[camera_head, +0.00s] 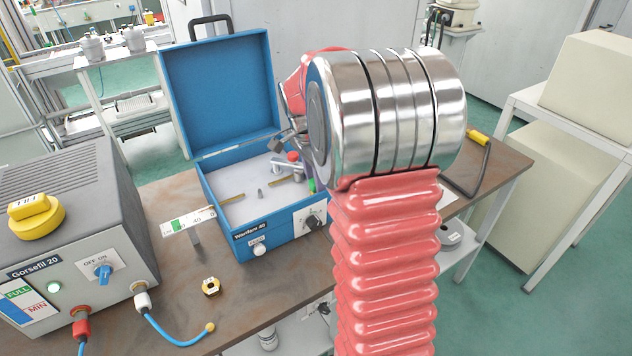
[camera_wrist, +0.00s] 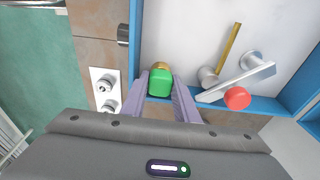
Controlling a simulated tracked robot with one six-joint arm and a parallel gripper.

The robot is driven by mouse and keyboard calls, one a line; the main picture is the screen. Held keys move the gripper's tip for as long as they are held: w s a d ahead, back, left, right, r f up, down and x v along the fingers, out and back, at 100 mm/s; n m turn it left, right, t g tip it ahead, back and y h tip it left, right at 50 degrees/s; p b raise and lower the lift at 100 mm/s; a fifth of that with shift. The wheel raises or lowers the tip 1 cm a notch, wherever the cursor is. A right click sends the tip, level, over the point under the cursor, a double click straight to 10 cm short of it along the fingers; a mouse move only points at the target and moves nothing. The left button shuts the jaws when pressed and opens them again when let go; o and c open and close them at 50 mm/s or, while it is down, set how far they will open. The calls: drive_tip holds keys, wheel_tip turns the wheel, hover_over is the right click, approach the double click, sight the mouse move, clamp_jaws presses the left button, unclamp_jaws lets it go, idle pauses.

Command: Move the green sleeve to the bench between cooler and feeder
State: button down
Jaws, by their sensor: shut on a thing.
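In the wrist view, my gripper (camera_wrist: 160,80) is shut on the green sleeve (camera_wrist: 160,84), a short green piece between its two purple-grey fingers. A brass-coloured end shows just beyond it. In the head view only a sliver of the green sleeve (camera_head: 311,185) shows, over the open blue case marked Warifant 40 (camera_head: 232,180); my arm hides most of the gripper. The grey unit marked Gorsefil 20 (camera_head: 80,200), with FULL and MIN marks, stands at the left.
A brass nut (camera_head: 211,286) and a small upright gauge (camera_head: 190,222) stand on the bench between the units. A blue hose (camera_head: 175,335) curves along the front. The case holds a metal lever with a red knob (camera_wrist: 237,98). Its raised lid (camera_head: 220,95) stands behind.

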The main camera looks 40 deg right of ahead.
drive_tip(key=shift+r, duration=0.4)
drive_tip(key=shift+r, duration=2.2)
